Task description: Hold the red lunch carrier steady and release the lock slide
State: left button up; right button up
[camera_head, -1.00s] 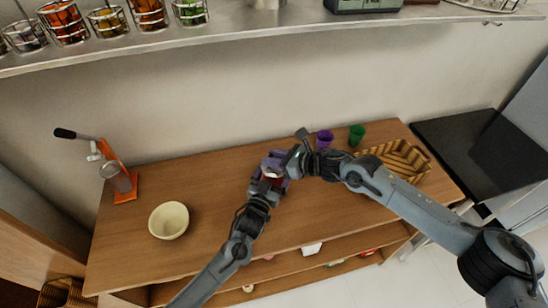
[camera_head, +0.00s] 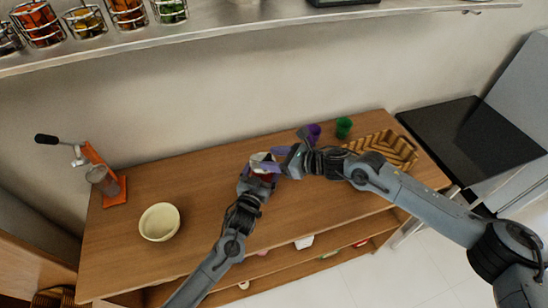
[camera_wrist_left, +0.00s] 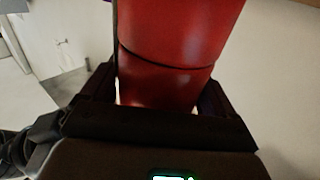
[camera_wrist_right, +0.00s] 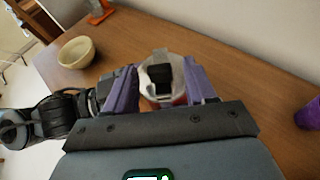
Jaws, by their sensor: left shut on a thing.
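The red lunch carrier stands on the wooden counter; its pale top (camera_head: 261,159) and a little red show in the head view. Its red stacked body (camera_wrist_left: 172,55) fills the space between the dark fingers of my left gripper (camera_wrist_left: 160,105), which is shut on it. In the right wrist view, the carrier's metallic top with a black piece on it (camera_wrist_right: 160,75) lies between the purple fingers of my right gripper (camera_wrist_right: 162,88). These fingers are spread, one on each side of the top. The lock slide cannot be made out clearly.
A cream bowl (camera_head: 160,222) and an orange press (camera_head: 105,180) stand to the left. A purple cup (camera_head: 313,132), a green cup (camera_head: 343,127) and a striped basket (camera_head: 388,149) are at the right. The counter (camera_head: 205,190) is clear between bowl and carrier.

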pick_arm(q)
jog(key=shift+d, duration=0.1)
pick_arm(e)
jog(key=v, duration=1.2)
pick_arm(q)
jog(key=o, duration=1.3)
jog(key=shift+s, duration=0.1)
